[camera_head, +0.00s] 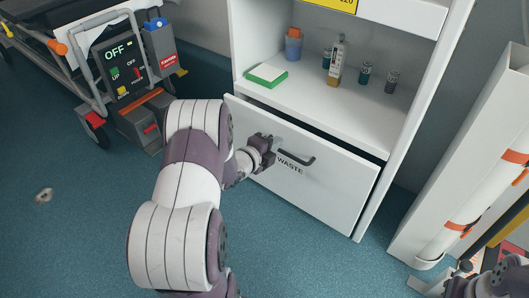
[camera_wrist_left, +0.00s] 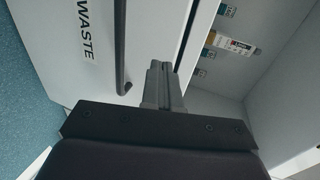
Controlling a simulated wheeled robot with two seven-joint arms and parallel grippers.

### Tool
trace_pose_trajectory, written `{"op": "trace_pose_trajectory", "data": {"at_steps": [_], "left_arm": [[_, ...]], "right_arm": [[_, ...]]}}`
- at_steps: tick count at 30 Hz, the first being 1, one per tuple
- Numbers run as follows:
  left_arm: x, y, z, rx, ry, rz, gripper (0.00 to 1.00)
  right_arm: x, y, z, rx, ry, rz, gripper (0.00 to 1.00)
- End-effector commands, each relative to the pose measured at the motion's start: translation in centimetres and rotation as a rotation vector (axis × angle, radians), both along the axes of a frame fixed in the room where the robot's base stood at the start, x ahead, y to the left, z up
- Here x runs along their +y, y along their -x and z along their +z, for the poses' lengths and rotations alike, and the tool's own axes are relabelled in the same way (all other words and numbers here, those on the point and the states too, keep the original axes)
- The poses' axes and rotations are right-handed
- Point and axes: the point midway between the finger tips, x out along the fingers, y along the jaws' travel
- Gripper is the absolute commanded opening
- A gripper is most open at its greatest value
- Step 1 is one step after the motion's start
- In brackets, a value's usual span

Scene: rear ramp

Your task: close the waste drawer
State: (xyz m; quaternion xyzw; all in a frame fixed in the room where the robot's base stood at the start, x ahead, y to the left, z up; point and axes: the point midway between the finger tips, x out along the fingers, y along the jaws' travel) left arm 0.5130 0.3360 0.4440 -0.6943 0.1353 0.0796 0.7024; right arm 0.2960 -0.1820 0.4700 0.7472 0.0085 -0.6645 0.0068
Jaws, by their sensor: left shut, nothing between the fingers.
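The white waste drawer (camera_head: 325,190), marked WASTE, is at the bottom of the white cabinet. A dark gap along its top edge shows it standing a little open. Its dark bar handle (camera_head: 297,158) is on the front. My left gripper (camera_head: 267,152) is shut and empty, near the handle's left end at the upper part of the drawer front. In the left wrist view the shut fingers (camera_wrist_left: 160,82) are beside the handle (camera_wrist_left: 122,50); I cannot tell whether they touch the drawer front. Part of my right gripper (camera_head: 465,280) shows at the bottom right, its fingers unclear.
The shelf above the drawer (camera_head: 310,95) holds a green-and-white box (camera_head: 266,76), an orange-and-blue container (camera_head: 293,45), a bottle (camera_head: 337,62) and small vials. A stretcher (camera_head: 100,65) stands at the left. A white upright panel (camera_head: 455,160) is at the right. The blue floor in front is mostly clear.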

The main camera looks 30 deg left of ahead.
Motion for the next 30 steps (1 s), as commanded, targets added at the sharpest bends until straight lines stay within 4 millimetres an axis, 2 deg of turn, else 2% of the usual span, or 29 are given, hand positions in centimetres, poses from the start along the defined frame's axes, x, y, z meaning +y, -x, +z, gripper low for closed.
{"op": "trace_pose_trajectory", "data": {"at_steps": [1,2,9,23,30], "left_arm": [[-0.1,-1.0,-1.0,-0.001,0.000,-0.002,0.00],[-0.2,-1.6,-1.1,-0.002,0.000,-0.001,0.00],[-0.4,-4.9,-0.8,-0.001,0.000,0.001,0.00],[-0.4,-5.7,-0.4,-0.001,-0.001,0.002,0.00],[-0.6,-9.4,-0.5,-0.002,0.000,0.001,0.00]], "right_arm": [[0.0,0.0,-1.3,0.000,0.000,0.000,0.40],[0.0,0.0,-1.6,0.000,0.000,0.000,0.40],[0.0,0.0,-3.3,0.000,0.000,0.000,0.40],[0.0,0.0,-3.4,0.000,0.000,0.000,0.40],[0.0,0.0,-4.1,0.000,0.000,0.000,0.40]]}}
